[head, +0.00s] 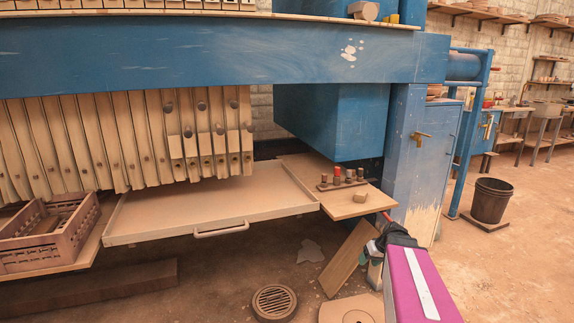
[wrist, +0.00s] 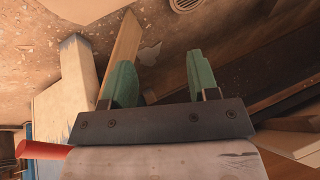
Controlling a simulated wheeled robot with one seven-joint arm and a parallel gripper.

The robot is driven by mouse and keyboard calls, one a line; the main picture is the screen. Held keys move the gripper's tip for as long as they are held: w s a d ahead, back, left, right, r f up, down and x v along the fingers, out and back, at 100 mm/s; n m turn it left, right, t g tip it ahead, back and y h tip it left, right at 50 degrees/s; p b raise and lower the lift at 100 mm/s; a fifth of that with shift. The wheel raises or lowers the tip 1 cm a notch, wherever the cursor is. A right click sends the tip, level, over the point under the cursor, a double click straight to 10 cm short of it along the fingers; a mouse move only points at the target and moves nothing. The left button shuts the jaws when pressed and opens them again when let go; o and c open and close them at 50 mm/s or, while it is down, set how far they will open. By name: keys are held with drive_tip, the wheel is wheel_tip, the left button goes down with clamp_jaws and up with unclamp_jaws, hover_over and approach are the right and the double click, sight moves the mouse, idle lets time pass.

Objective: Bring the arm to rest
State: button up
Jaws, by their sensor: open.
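My gripper (head: 372,250) is low at the right of the press in the head view, at the end of my purple arm. It is beside the front corner of the small wooden shelf and in front of the blue cabinet. In the wrist view its two green fingers (wrist: 160,70) stand wide apart with nothing between them. Below them are the dusty floor and a leaning wooden board (wrist: 121,50), which also shows in the head view (head: 347,258). The gripper's dark body hides part of the board's right side in the head view.
A blue cabinet (head: 424,150) stands behind my gripper.

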drive_tip(key=s+a+m+g+h, duration=0.1)
drive_tip(key=s+a+g+h, duration=0.2)
drive_tip(key=s+a, duration=0.7)
drive_tip(key=a+h, duration=0.1)
drive_tip(key=a, duration=0.2)
drive_tip(key=shift+a+f+m, duration=0.3)
drive_tip(key=shift+f+m, duration=0.1)
idle(1.1)
